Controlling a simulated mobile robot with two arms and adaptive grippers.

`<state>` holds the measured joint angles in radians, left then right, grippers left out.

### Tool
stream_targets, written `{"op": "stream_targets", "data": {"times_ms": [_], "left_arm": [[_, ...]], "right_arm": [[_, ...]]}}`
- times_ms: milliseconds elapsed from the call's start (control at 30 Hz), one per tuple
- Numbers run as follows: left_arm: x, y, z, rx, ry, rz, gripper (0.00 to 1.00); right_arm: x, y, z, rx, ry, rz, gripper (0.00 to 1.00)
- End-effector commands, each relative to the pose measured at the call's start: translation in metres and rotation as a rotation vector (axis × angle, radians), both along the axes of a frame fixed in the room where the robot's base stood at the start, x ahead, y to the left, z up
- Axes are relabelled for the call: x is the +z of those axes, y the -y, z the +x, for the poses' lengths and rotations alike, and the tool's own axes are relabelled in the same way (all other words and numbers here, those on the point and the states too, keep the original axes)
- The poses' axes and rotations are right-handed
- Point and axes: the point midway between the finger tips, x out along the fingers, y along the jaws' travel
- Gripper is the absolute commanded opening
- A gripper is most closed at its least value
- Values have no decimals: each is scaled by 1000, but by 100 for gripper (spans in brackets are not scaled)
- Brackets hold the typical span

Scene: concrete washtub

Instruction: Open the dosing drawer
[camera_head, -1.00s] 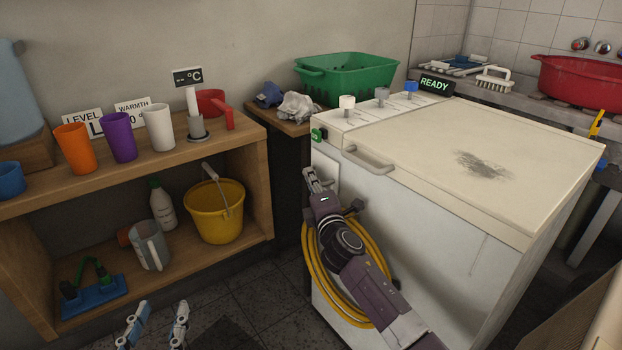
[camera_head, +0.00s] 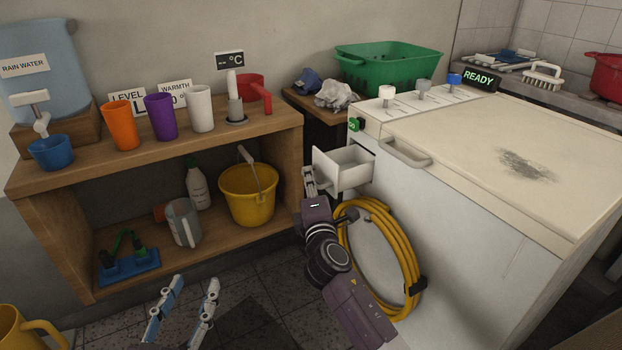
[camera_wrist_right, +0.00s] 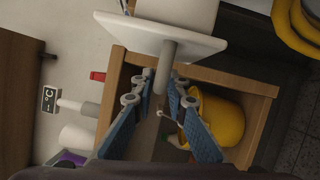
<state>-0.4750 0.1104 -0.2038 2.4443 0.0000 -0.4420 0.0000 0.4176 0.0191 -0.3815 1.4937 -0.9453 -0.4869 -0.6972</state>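The white dosing drawer (camera_head: 343,166) stands pulled out of the front of the white washing machine (camera_head: 470,215), below its top left corner. Its hollow inside shows in the head view. In the right wrist view the drawer's pale front plate (camera_wrist_right: 120,28) carries a grey bar handle (camera_wrist_right: 168,62). My right gripper (camera_head: 309,178) is at the drawer front. In the right wrist view its fingertips (camera_wrist_right: 163,79) are shut on either side of the handle. My left gripper (camera_head: 196,281) is open and empty, low in front of the wooden shelf.
A yellow hose coil (camera_head: 408,262) hangs on the machine front beside my right arm. The wooden shelf (camera_head: 280,125) stands close left of the drawer, with cups on top and a yellow bucket (camera_head: 236,205) inside. A lid handle (camera_head: 402,153) sits right of the drawer.

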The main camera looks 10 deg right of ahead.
Motion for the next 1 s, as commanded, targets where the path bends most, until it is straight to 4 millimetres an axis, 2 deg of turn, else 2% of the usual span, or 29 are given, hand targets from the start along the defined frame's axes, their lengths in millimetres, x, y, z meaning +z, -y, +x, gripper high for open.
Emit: {"op": "stream_targets", "data": {"times_ms": [100,467,567,1000], "left_arm": [[1,0,1,-1,2,-1,40],[-1,-1,1,1,-1,2,40],[-1,-1,1,1,-1,2,40],[-1,-1,0,1,-2,1,40]], "right_arm": [[0,0,0,0,0,0,26],[-1,0,-6,0,0,0,26],[-2,0,-18,0,0,1,26],[-8,-4,-101,1,-1,1,26]]}}
